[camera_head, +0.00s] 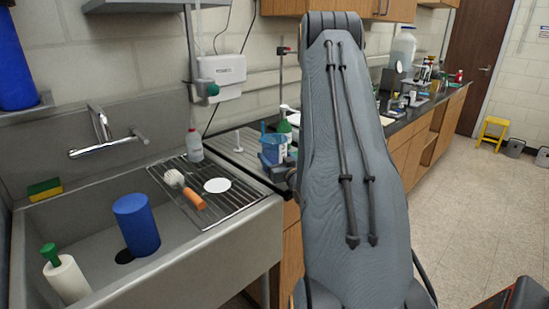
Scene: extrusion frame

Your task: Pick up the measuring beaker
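A blue, see-through vessel (273,149), which looks like the measuring beaker, shows just left of my arm, at the right end of the steel drainboard. My arm stands large in the middle of the view and covers what lies behind it. A dark grey part (281,171) at the arm's left edge, right by the base of the blue vessel, looks like part of my gripper. Its fingers cannot be made out, so I cannot tell whether it is open, or whether it touches the vessel.
The steel sink (189,261) at left holds a blue cylinder (137,224) and a white bottle with a green top (66,276). Floor (470,205) at right is clear.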

